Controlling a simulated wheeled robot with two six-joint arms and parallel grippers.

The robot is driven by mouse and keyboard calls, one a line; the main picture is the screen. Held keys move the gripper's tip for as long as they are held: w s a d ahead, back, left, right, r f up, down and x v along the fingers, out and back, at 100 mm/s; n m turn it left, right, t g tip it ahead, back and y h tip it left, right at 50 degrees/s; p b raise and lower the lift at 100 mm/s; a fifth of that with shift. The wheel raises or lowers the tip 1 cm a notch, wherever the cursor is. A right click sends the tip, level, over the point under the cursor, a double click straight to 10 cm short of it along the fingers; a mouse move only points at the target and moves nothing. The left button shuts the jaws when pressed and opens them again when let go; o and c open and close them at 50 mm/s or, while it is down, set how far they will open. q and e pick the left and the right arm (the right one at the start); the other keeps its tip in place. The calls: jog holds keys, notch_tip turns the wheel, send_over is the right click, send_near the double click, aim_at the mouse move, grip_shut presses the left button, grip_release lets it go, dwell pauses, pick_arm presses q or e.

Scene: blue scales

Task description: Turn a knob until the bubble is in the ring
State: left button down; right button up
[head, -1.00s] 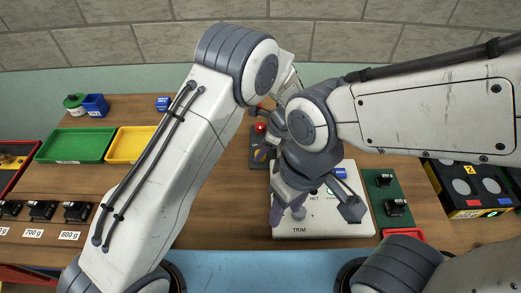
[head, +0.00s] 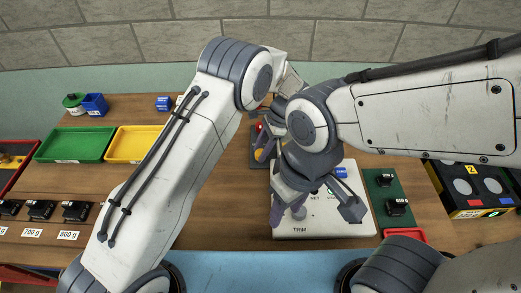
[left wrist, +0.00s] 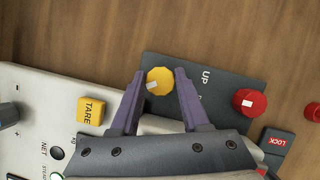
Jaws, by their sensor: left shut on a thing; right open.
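In the left wrist view my left gripper (left wrist: 156,80) is shut on a yellow knob (left wrist: 159,82) with a white mark, on a dark plate labelled UP. A red knob (left wrist: 249,102) with a white mark stands apart to its right. In the head view my left gripper (head: 263,153) is mostly hidden behind the arms. My right gripper (head: 315,208) is open over the white scale (head: 340,224), near a grey knob (head: 299,212) above the TRIM label. A small green ring (head: 330,190) is partly hidden there; I cannot make out a bubble.
A yellow TARE button (left wrist: 91,110) is on the scale, and a red LOCK label (left wrist: 279,142) is near the red knob. Green (head: 75,145) and yellow (head: 131,145) trays stand left. Black weights (head: 76,210) line the left front. A black box (head: 468,188) stands right.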

pick_arm(q)
jog(key=shift+w+r+n+g+h, duration=0.1)
jog(key=shift+n+g+h, duration=0.35)
jog(key=shift+n, duration=1.15)
jog(key=shift+c, duration=1.9)
grip_release()
jog(key=shift+w+d+r+b, duration=0.1)
jog(key=shift+d+r+b, duration=0.1)
jog(key=shift+r+b, duration=0.2)
jog(key=b+v, duration=0.1)
jog(key=v, duration=0.8)
jog(key=shift+r+b, duration=0.2)
jog(key=shift+b, duration=0.2)
